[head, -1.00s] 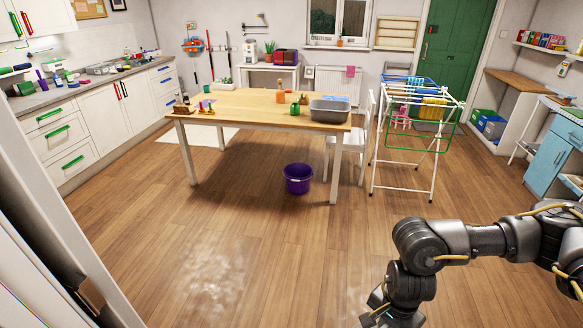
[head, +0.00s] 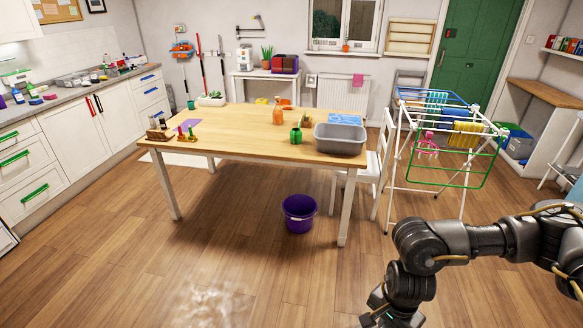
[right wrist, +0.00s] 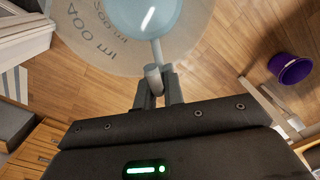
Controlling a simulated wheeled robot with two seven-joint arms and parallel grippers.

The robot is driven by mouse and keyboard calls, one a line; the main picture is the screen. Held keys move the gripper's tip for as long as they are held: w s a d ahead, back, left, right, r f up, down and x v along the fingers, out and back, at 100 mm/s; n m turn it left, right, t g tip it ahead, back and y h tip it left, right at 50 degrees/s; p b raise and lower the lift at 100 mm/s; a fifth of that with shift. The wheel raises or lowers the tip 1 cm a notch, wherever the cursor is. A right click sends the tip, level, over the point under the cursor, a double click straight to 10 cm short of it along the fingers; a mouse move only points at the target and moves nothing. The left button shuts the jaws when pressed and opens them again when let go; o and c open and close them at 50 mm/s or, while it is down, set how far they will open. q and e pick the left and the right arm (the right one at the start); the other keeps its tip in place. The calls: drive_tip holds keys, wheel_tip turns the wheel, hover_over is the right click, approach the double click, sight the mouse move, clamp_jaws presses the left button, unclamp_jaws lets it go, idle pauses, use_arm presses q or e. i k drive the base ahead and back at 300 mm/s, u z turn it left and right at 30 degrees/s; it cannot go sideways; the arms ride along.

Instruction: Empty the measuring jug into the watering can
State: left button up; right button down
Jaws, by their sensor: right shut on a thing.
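The clear measuring jug (right wrist: 112,50) fills the top of the right wrist view, with grey ml markings on its wall. A pale blue round area shows inside it; I cannot tell the liquid level. My right gripper (right wrist: 158,88) is shut on the jug's handle. In the head view my right arm comes in at the lower right, and its gripper and the jug are out of frame. A small green vessel (head: 296,135), possibly the watering can, stands on the wooden table (head: 230,131); it is too small to be sure. My left gripper is not in view.
A purple bucket (head: 299,220) is on the floor under the front edge. A white chair (head: 375,175) and drying rack (head: 440,150) stand right. Floor in front is clear.

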sight(297, 133)
drive_tip(key=i, duration=1.5)
drive_tip(key=u, duration=0.55)
drive_tip(key=i, duration=2.35)
drive_tip(key=z, duration=1.4)
